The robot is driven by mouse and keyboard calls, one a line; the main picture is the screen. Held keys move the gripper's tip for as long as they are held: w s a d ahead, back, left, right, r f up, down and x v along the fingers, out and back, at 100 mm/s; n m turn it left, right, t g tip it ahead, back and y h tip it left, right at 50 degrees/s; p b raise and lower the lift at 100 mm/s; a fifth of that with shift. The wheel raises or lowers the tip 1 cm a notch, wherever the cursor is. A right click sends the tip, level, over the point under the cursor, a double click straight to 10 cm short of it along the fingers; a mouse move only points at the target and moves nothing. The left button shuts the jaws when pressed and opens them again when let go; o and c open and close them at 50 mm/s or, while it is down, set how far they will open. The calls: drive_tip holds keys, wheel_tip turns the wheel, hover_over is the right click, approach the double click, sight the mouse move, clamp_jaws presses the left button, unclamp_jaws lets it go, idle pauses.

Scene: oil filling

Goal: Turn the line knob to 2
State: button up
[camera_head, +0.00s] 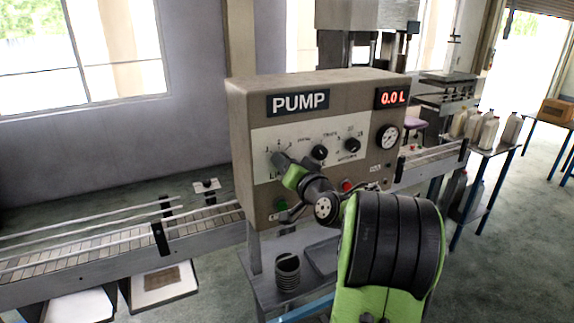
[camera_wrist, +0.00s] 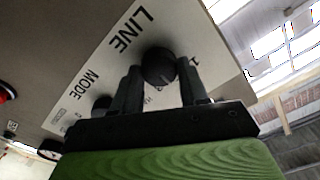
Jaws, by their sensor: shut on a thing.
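The pump panel (camera_head: 240,110) is a grey-brown box with a "PUMP" label and a red display reading 0.0 L. The line knob (camera_wrist: 158,66) is a round black knob beside the word LINE in the wrist view. My gripper (camera_wrist: 158,88) has its two dark fingers on either side of this knob and is shut on it. In the head view my gripper (camera_head: 281,162) reaches the left of the white panel plate, hiding the knob and most of its label. Scale digits show above it, but I cannot tell where the knob points.
Other black knobs (camera_head: 320,152) (camera_head: 352,145) sit right of the line knob. A gauge (camera_head: 387,137), a red button (camera_head: 347,186) and a green button (camera_head: 281,205) are on the panel. A conveyor (camera_head: 60,262) runs at left. Bottles (camera_head: 488,132) stand at right.

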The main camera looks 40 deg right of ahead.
drive_tip(key=o, duration=1.1)
drive_tip(key=shift+c, duration=0.2)
drive_tip(key=b+v, duration=0.5)
drive_tip(key=v, duration=1.1)
drive_tip(key=shift+b, duration=0.35)
drive_tip(key=shift+w, duration=0.15)
